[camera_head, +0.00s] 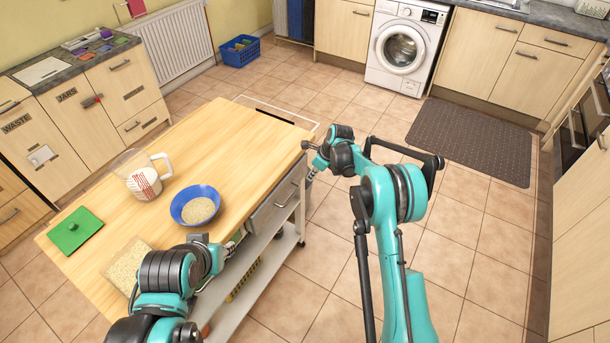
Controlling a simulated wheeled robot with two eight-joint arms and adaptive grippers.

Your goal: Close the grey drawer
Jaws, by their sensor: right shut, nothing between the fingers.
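The grey drawer (266,216) is in the right side of the wooden-topped cart (225,135), just under the tabletop edge. Its front shows a bar handle and looks about level with the cart side; I see no clear gap. My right gripper (311,177) is shut and empty, pointing down beside the cart's right corner, close to the drawer's far end. Whether it touches the drawer cannot be told. My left gripper (236,241) is small and partly hidden by its own wrist, near the cart's near right edge below the blue bowl. Its fingers are unclear.
A shelf below holds a yellow basket (243,283).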

